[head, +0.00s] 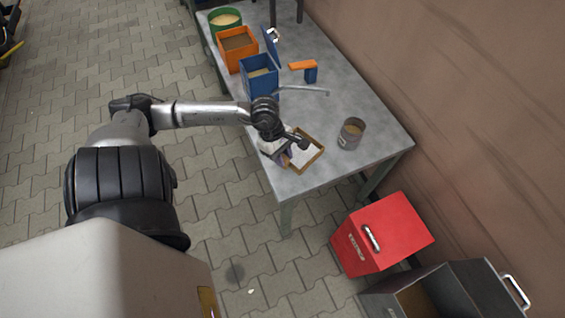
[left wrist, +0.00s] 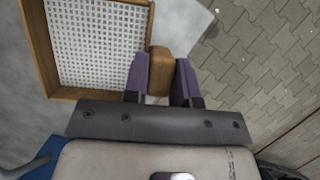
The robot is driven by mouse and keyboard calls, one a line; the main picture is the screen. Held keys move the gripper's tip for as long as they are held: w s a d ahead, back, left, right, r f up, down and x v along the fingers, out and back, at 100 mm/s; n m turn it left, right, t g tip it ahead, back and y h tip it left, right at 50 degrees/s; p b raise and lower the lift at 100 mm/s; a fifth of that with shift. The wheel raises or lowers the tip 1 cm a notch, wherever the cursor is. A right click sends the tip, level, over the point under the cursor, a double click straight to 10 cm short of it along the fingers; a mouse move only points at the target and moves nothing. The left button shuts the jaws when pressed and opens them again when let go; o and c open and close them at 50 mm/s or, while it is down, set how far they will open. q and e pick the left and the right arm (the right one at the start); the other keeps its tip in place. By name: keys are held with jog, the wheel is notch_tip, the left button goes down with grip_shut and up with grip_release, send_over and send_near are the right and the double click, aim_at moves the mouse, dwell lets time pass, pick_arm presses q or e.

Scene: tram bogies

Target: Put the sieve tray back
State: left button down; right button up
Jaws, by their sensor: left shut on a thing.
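The sieve tray (head: 304,158) is a square wooden frame with a pale mesh bottom, near the front left corner of the grey table (head: 335,170). In the left wrist view its mesh (left wrist: 95,42) fills the upper left, and a brown wooden grip block (left wrist: 160,60) sticks out from its side. My left gripper (head: 286,158) is at the tray's left side. In the left wrist view its two purple fingers (left wrist: 161,75) are shut on the grip block. I cannot tell whether the tray touches the table. My right gripper is not in view.
A grey can (head: 351,134) stands right of the tray. A bent grey rod (head: 300,90), an orange-and-blue object (head: 305,70), and blue (head: 259,77), orange (head: 237,49) and green (head: 225,23) containers are farther back. A red box (head: 383,235) and dark open box (head: 440,290) stand beyond the table's near end.

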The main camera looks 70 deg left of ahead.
aim_at(301, 160)
pick_arm(q)
jog(key=shift+f+b, duration=0.9)
jog(key=shift+f, duration=1.15)
jog(key=c, duration=0.9)
grip_release()
jog(key=shift+f, duration=0.1)
